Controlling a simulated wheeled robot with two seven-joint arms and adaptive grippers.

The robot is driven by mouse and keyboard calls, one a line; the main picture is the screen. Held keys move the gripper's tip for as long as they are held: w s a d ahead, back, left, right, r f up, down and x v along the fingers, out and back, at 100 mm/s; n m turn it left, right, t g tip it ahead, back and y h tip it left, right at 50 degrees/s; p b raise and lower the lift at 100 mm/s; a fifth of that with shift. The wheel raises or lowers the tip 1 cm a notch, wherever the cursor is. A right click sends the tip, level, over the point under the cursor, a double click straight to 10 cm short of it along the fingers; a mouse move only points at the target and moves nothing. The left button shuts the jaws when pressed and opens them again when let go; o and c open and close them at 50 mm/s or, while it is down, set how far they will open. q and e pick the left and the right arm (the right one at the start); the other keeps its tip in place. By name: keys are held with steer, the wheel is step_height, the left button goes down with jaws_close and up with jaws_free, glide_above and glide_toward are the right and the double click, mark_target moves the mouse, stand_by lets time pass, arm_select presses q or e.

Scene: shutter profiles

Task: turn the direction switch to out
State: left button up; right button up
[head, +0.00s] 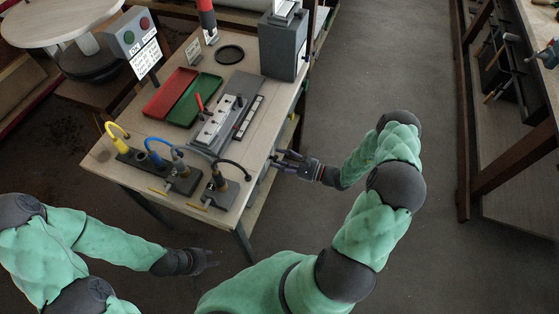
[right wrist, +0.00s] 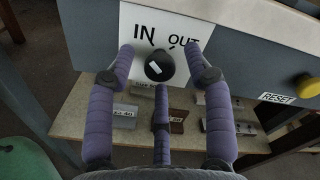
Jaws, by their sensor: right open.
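The direction switch (right wrist: 159,69) is a round black knob with a short white mark, on a white plate (right wrist: 135,16) printed IN at left and OUT at right. Its white mark is small and slanted, and I cannot tell for sure which word it points to. My right gripper (right wrist: 160,62) is open, with one finger on each side of the knob and a third below. I cannot tell whether they touch it. In the head view my right gripper (head: 283,161) is at the table's right edge, and the switch is hidden. My left gripper (head: 208,260) hangs low, away from the table.
A yellow button (right wrist: 307,86) with a RESET label (right wrist: 276,98) is right of the switch on the same grey panel.

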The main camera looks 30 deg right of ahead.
steer(key=shift+w+a, duration=0.15)
jaws_close()
stand_by(0.4)
steer(key=shift+m+p, duration=2.35)
steer(key=shift+m, duration=6.55)
